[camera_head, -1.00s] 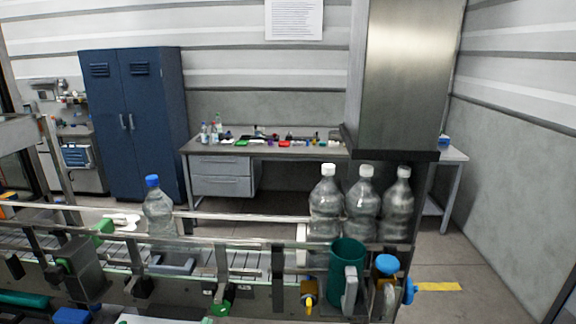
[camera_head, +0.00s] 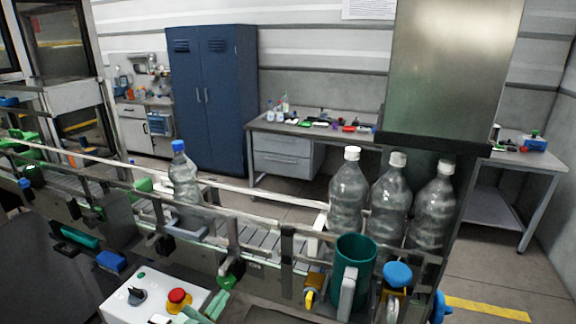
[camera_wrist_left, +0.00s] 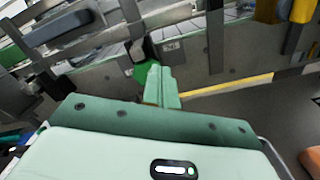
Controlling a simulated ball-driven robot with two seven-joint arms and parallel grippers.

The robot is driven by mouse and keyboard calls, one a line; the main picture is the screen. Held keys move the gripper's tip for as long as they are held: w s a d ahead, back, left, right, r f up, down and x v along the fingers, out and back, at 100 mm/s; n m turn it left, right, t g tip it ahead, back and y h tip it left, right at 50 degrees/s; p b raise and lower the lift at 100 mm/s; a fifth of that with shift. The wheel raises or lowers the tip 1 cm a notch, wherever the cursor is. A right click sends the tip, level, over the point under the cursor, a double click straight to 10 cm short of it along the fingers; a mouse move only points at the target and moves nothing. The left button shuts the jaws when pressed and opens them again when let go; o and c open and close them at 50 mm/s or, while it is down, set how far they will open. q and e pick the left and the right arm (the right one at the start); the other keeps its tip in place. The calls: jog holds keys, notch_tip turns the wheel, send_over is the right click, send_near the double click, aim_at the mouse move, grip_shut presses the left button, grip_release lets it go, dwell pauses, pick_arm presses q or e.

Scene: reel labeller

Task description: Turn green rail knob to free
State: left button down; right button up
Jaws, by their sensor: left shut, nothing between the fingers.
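A green rail knob (camera_head: 232,272) sits on the front side of the conveyor rail, below a black bracket. In the left wrist view a green knob (camera_wrist_left: 147,74) shows just beyond my fingertips, partly hidden by them; I cannot tell whether they touch it. My left gripper (camera_head: 205,306) is pale green and shows at the bottom of the head view, just below and left of that knob. It is shut and empty, and its closed fingers also show in the left wrist view (camera_wrist_left: 161,72). My right gripper is not in view.
A control box (camera_head: 150,295) with a red button (camera_head: 178,298) stands beside my left gripper. A teal mug-like holder (camera_head: 353,262) and a blue knob (camera_head: 397,274) are on the right of the rail. Several bottles (camera_head: 347,195) stand on the conveyor (camera_head: 270,240).

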aim_at(229, 288)
pick_arm(q)
jog(key=shift+b+x, duration=0.4)
jog(key=shift+x, duration=1.9)
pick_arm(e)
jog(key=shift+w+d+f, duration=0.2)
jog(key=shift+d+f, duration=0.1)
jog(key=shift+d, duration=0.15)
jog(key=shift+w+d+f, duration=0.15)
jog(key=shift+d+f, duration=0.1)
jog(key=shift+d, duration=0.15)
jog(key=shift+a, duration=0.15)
pick_arm(q)
jog(key=shift+f, duration=0.1)
jog(key=shift+a, duration=0.1)
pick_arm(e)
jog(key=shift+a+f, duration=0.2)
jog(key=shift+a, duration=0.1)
